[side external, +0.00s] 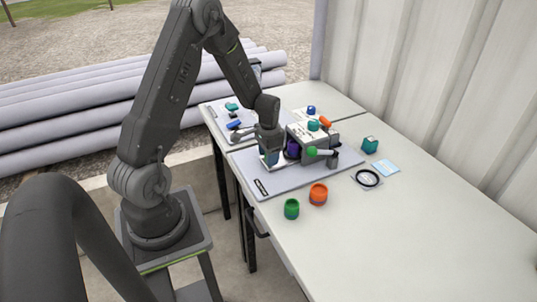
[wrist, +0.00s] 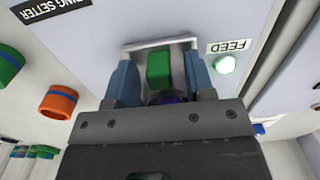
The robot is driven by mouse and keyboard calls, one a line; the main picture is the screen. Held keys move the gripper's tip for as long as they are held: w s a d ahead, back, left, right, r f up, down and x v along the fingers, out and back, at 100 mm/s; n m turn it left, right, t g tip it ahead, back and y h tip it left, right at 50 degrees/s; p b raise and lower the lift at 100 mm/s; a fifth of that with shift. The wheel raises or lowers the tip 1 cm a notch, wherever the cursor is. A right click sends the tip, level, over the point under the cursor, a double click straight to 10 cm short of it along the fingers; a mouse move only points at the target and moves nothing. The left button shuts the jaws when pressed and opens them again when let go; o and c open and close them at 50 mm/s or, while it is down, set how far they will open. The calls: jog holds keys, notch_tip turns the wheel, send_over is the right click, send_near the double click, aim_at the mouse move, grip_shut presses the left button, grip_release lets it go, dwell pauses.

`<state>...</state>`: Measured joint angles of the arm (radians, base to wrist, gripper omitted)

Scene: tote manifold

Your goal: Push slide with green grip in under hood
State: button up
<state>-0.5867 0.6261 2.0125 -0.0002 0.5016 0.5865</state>
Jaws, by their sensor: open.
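The green grip (wrist: 158,68) shows upright in the wrist view, between the two blue-grey fingers of my gripper (wrist: 160,60). The fingers are open, with a visible gap on both sides of the grip. A pale slide frame (wrist: 160,43) runs just beyond the fingertips. In the side view my gripper (side external: 269,158) points down low over the grey board, at the left of the white hood block (side external: 303,131). The green grip is hidden there behind the fingers. A purple piece (side external: 293,149) stands between my gripper and the block; part of it shows under the wrist view's gripper body.
A lever with a green ball (side external: 312,152) sticks out at the block's front. A black ring (side external: 367,178) lies right. A green lamp (wrist: 225,64) sits by the FEED label.

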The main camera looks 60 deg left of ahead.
notch_tip(320, 180, up, 14)
dwell(0.6)
jog(key=shift+f, duration=0.1)
notch_tip(320, 180, down, 13)
dwell(0.8)
grip_shut()
dwell(0.3)
